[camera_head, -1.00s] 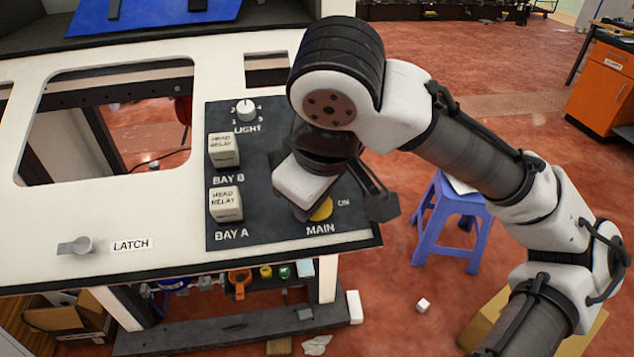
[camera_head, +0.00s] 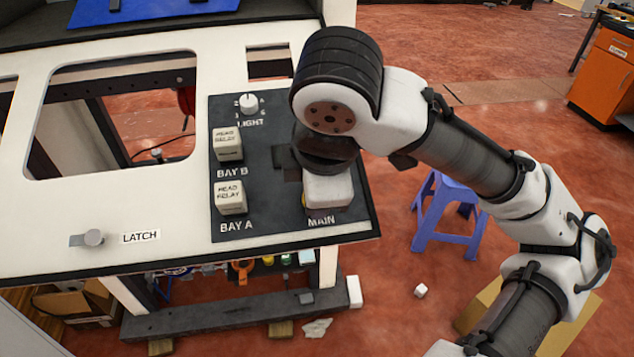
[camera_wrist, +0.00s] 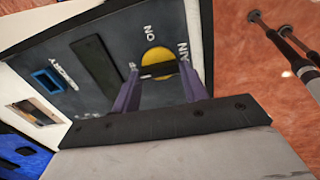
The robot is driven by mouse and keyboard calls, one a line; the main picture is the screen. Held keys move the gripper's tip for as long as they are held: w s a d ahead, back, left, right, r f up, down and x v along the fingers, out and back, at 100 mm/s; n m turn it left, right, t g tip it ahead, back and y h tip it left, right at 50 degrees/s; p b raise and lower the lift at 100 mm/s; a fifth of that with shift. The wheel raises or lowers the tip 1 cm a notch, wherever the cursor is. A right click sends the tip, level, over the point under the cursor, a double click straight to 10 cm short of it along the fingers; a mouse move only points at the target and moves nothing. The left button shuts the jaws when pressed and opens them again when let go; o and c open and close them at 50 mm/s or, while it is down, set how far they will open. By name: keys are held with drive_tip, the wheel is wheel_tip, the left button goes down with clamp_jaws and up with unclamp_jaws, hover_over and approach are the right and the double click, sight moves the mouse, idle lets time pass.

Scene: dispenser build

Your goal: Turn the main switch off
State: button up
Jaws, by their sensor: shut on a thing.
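The main switch is a yellow round dial (camera_wrist: 158,58) with a dark bar handle across it, on the dark control panel (camera_head: 260,205). In the wrist view, an ON label stands beside the dial and the MAIN label is partly hidden. My gripper (camera_wrist: 160,72) has its two purple fingers on either side of the dial, shut on the bar handle, which lies across between them. In the head view, my gripper's white body hangs over the panel's right side above the MAIN label and hides the dial.
Two HEAD RELAY blocks (camera_head: 228,145) (camera_head: 230,197) and the LIGHT knob (camera_head: 248,103) are on the panel's left side. A blue stool (camera_head: 445,215) stands on the floor to the right.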

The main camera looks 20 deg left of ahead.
drive_tip(key=shift+n, duration=0.3)
idle(0.4)
drive_tip(key=o, duration=1)
drive_tip(key=b+v, duration=0.1)
drive_tip(key=v, duration=1.3)
drive_tip(key=shift+b, duration=0.4)
drive_tip(key=shift+f, duration=0.1)
